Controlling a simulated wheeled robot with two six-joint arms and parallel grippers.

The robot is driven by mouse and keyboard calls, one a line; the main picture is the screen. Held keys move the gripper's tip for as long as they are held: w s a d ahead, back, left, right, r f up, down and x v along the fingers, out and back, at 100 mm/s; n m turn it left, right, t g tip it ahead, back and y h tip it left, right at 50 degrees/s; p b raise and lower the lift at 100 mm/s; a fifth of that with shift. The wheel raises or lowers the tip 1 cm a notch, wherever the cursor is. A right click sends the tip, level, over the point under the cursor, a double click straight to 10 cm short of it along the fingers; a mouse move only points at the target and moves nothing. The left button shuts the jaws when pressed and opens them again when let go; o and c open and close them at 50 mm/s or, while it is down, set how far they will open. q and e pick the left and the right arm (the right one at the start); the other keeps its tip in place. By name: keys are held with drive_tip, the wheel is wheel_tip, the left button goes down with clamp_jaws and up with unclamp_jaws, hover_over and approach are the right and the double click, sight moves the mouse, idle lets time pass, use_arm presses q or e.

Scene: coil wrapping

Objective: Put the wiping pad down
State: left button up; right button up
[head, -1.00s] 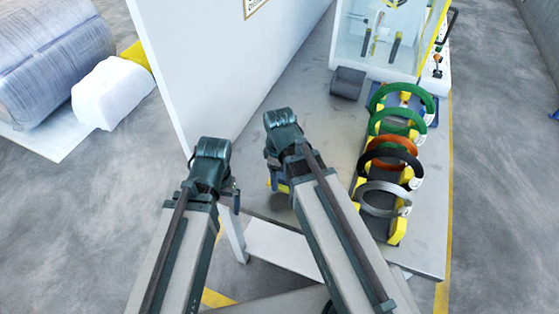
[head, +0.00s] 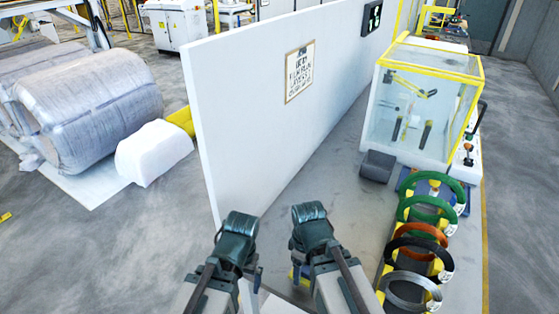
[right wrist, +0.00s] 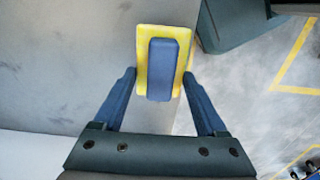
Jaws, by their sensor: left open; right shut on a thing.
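The wiping pad is a yellow slab with a blue grip block. It shows in the right wrist view (right wrist: 163,62) between the fingers of my right gripper (right wrist: 161,78), which is shut on it. In the head view only a small yellow and blue part of the pad (head: 300,275) shows beneath my right gripper (head: 297,262); the wrist hides the rest. The pad is over the grey tabletop (head: 335,180) near its edge; I cannot tell whether it touches. My left gripper (head: 258,279) is open and empty, to the left of the right one.
A white partition wall (head: 280,110) stands behind and left of the grippers. A rack on the right holds several coils, green (head: 433,183), orange, black and grey. A dark grey block (head: 378,166) sits before a clear, yellow-edged enclosure (head: 425,100). The tabletop's middle is clear.

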drive_tip(key=shift+a+f, duration=0.15)
drive_tip(key=shift+f, duration=0.4)
drive_tip(key=shift+w+r, duration=0.1)
drive_tip(key=shift+r, duration=0.05)
drive_tip(key=shift+w, duration=0.35)
drive_tip(key=w+d, duration=0.1)
drive_tip(key=w, duration=0.3)
drive_tip(key=w+d+f+b, duration=0.1)
drive_tip(key=w, duration=0.4)
drive_tip(key=w+d, duration=0.1)
drive_tip(key=w, duration=0.4)
drive_tip(key=shift+d+f+b, duration=0.2)
drive_tip(key=shift+d+b, duration=0.05)
drive_tip(key=shift+b, duration=0.05)
drive_tip(key=shift+w+d, duration=0.1)
drive_tip(key=shift+w, duration=0.45)
wheel_tip(320, 180, down, 4)
drive_tip(key=b, duration=0.3)
drive_tip(key=shift+s+r+b, duration=0.15)
drive_tip(key=shift+r+b, duration=0.05)
drive_tip(key=shift+b, duration=0.1)
drive_tip(key=shift+f, duration=0.15)
drive_tip(key=o, duration=1.3)
